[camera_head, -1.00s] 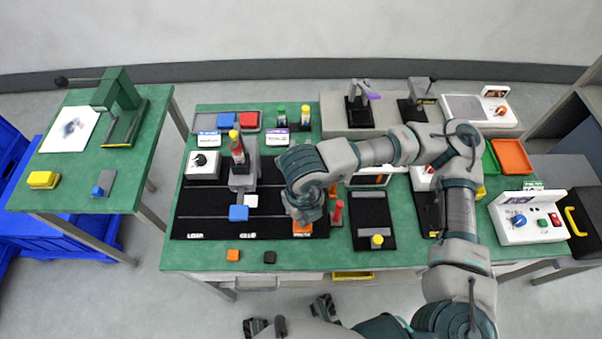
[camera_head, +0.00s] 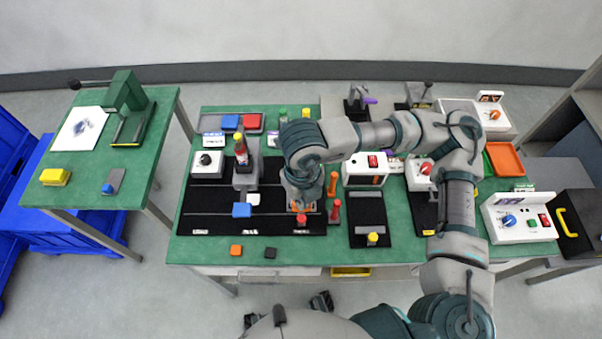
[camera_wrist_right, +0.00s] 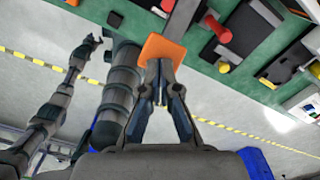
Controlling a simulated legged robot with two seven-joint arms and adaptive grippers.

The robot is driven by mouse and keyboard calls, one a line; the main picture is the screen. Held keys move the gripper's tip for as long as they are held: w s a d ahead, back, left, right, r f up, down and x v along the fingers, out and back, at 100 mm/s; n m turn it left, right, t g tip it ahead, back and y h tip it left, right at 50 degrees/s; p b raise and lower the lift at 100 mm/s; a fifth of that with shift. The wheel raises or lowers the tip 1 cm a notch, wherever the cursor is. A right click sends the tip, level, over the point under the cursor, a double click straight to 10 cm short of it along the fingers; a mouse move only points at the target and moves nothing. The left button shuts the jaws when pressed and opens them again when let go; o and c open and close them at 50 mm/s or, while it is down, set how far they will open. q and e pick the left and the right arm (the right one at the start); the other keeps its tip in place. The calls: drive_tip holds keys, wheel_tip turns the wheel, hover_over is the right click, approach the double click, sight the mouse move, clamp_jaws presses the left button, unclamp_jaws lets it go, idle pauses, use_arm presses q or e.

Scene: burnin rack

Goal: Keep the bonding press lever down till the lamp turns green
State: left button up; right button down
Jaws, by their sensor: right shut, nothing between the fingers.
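My right gripper (camera_head: 302,200) is over the right end of the black station mat (camera_head: 215,222); it hides most of the bonding press there. In the right wrist view its shut, empty fingers (camera_wrist_right: 160,92) point at an orange block (camera_wrist_right: 162,50), overlapping its near edge; contact cannot be told. A small red part (camera_head: 301,218) shows just below the gripper in the head view. A red-topped post (camera_head: 335,210) stands to its right. I cannot pick out the lever or a green lamp.
A blue block (camera_head: 242,210) and a grey column (camera_head: 245,172) stand on the mat left of the gripper. A black fixture with a yellow knob (camera_head: 373,238) stands at right. Orange (camera_head: 236,250) and black (camera_head: 270,253) pieces lie at the bench's front edge.

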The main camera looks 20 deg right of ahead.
drive_tip(key=r+p, duration=0.1)
drive_tip(key=r, duration=0.1)
drive_tip(key=r+p, duration=0.1)
drive_tip(key=r, duration=0.1)
drive_tip(key=shift+w+d, duration=0.1)
drive_tip(key=shift+w, duration=0.1)
drive_tip(key=shift+w+r+p, duration=0.25)
drive_tip(key=shift+r+p, duration=0.15)
drive_tip(key=shift+r, duration=0.3)
use_arm(q)
drive_tip(key=w+r+t+p, duration=0.1)
drive_tip(key=w+r+p, duration=0.1)
drive_tip(key=w+r, duration=0.2)
wheel_tip(320, 180, up, 2)
drive_tip(key=shift+w+d+r, duration=0.1)
drive_tip(key=shift+w+d, duration=0.15)
use_arm(e)
wheel_tip(320, 180, up, 4)
drive_tip(key=shift+r, duration=0.25)
drive_tip(key=shift+w, duration=0.1)
